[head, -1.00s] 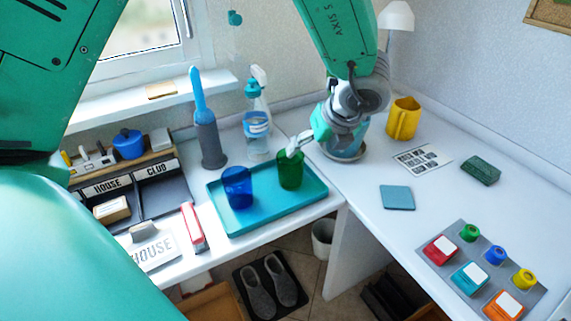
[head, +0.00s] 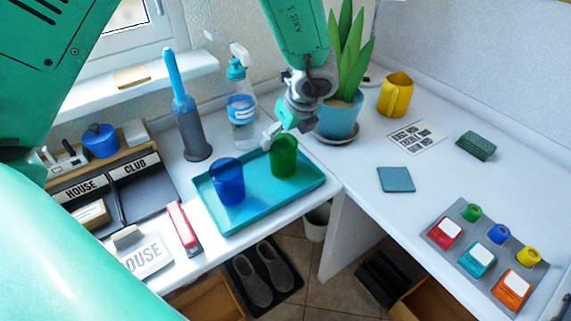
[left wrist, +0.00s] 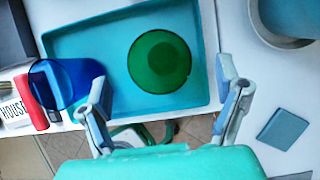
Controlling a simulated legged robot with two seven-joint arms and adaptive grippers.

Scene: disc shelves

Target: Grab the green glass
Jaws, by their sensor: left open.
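The green glass (head: 284,156) stands upright on the teal tray (head: 240,221), toward its back right. In the left wrist view I look down on the green glass (left wrist: 160,62), ahead of the gap between my fingers. My left gripper (head: 277,132) is open and empty, just above and beside the glass in the head view. In the left wrist view the fingers of my left gripper (left wrist: 163,92) are spread wider than the glass. I cannot tell whether a finger touches it. My right gripper is not in view.
A blue glass (head: 227,182) stands on the tray left of the green one; it shows near the left finger in the left wrist view (left wrist: 66,84). A potted plant (head: 338,118) stands close behind my gripper. A spray bottle (head: 241,105) and a red stapler (head: 183,229) flank the tray.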

